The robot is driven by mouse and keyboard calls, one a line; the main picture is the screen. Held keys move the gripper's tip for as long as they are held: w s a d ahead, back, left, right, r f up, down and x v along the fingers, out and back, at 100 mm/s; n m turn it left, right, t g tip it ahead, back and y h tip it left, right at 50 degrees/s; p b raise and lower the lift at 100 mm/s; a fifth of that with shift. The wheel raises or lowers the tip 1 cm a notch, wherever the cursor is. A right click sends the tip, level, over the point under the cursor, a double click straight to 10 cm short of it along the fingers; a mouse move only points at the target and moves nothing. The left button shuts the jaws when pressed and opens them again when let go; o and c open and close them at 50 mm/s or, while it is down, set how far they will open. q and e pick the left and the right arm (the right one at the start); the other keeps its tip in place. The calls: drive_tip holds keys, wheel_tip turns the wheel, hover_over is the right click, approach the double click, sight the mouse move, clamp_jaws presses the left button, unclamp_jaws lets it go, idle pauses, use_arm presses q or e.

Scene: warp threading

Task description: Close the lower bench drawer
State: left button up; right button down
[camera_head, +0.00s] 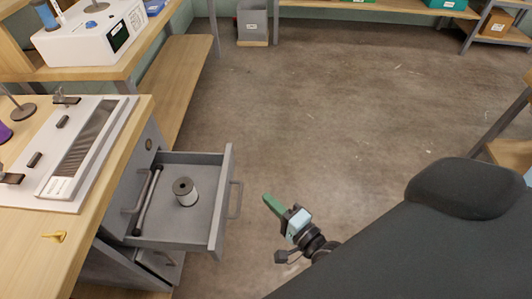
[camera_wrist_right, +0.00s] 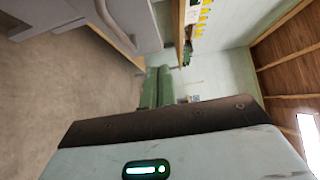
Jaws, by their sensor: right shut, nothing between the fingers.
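A grey drawer (camera_head: 215,235) of the wooden-topped bench (camera_head: 75,250) stands pulled open at the left, with a bar handle (camera_head: 237,200) on its front. A pale spool (camera_head: 186,192) with a dark top and a dark rod (camera_head: 148,201) lie inside it. Another handle shows low on the bench beneath it. My right gripper (camera_head: 271,204) is shut and empty, to the right of the drawer handle and apart from it. Its green fingers also show in the right wrist view (camera_wrist_right: 158,88), with a grey handle (camera_wrist_right: 114,26) at the upper left. My left gripper is out of view.
A grey panel device (camera_head: 70,155) and a yellow piece (camera_head: 54,236) lie on the bench top. A second bench with a white machine (camera_head: 92,38) stands behind. A grey bin (camera_head: 252,22) is at the back. The floor (camera_head: 330,110) right of the drawer is clear.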

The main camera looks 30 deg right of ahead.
approach(227, 174)
drive_tip(key=w+d, duration=0.2)
drive_tip(key=w, duration=0.2)
drive_tip(key=shift+w+a, duration=0.35)
drive_tip(key=shift+a, duration=0.25)
drive_tip(key=shift+w+a, duration=0.35)
drive_tip(key=shift+a, duration=0.25)
drive_tip(key=shift+w+a+f, duration=0.1)
drive_tip(key=shift+w+a, duration=0.1)
drive_tip(key=shift+a, duration=0.05)
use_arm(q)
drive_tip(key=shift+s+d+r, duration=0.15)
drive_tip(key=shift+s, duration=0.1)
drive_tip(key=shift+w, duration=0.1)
